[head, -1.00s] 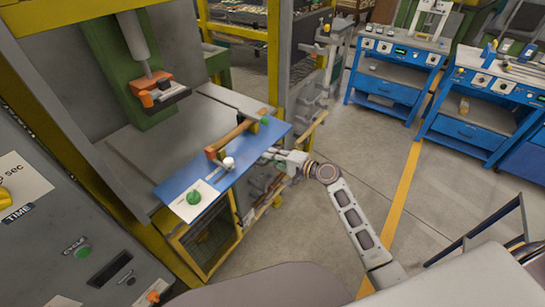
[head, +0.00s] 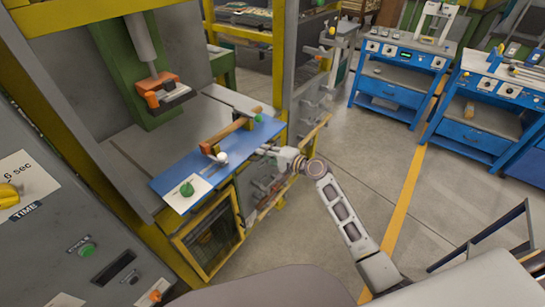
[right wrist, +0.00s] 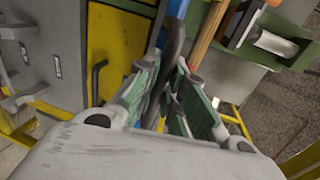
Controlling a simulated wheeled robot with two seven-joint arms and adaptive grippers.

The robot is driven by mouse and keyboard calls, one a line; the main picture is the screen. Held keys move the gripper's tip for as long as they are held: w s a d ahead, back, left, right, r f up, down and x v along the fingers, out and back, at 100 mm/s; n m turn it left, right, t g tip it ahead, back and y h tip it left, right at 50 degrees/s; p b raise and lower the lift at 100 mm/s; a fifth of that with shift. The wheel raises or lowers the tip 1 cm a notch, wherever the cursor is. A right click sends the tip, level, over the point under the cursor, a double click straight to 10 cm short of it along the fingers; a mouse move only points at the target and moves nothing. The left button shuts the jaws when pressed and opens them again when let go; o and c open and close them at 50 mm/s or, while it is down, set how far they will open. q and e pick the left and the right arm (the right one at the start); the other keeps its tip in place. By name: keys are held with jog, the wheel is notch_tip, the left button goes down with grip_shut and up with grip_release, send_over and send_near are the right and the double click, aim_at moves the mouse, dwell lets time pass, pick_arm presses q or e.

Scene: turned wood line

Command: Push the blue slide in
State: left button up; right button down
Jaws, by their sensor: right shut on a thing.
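The blue slide (head: 250,142) is a flat blue plate at the front of the press, jutting out from the grey press bed (head: 150,155). A turned wood piece (head: 232,128) lies along it. A white ball knob (head: 222,157) and a green button (head: 187,189) on a white label are near its front edge. My right gripper (head: 266,151) is at the slide's front right edge. In the right wrist view its fingers (right wrist: 168,100) are closed around a dark handle (right wrist: 173,45), with a bit of blue slide (right wrist: 178,8) behind. My left gripper is out of view.
The green press column with an orange head (head: 162,88) stands behind the slide. A grey control panel (head: 60,240) is at the left. Yellow frame posts flank the press. Blue workbenches (head: 395,80) stand at the back right; the floor between is open.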

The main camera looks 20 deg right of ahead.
jog(key=b, duration=0.1)
send_near(231, 135)
jog(key=shift+w+a+f, duration=0.1)
jog(key=shift+f, duration=0.3)
jog(key=shift+w+a+f, duration=0.1)
jog(key=shift+f, duration=0.3)
jog(key=b+x, duration=0.1)
jog(key=x, duration=0.1)
jog(key=r+x, duration=0.1)
jog(key=x, duration=0.2)
jog(key=b+x, duration=0.1)
jog(key=x, duration=0.1)
jog(key=shift+w+a+r+b, duration=0.15)
jog(key=shift+w+a+b, duration=0.05)
jog(key=shift+w+b, duration=0.1)
jog(key=x, duration=0.1)
jog(key=b+x, duration=0.1)
jog(key=shift+w+a+r, duration=0.2)
jog(key=shift+w+a, duration=0.05)
jog(key=shift+w, duration=0.1)
jog(key=shift+w+a+b, duration=0.3)
jog(key=shift+w+b, duration=0.05)
jog(key=shift+b, duration=0.05)
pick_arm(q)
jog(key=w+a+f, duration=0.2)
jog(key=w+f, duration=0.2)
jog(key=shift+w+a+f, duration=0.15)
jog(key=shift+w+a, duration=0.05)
pick_arm(e)
jog(key=shift+r, duration=0.25)
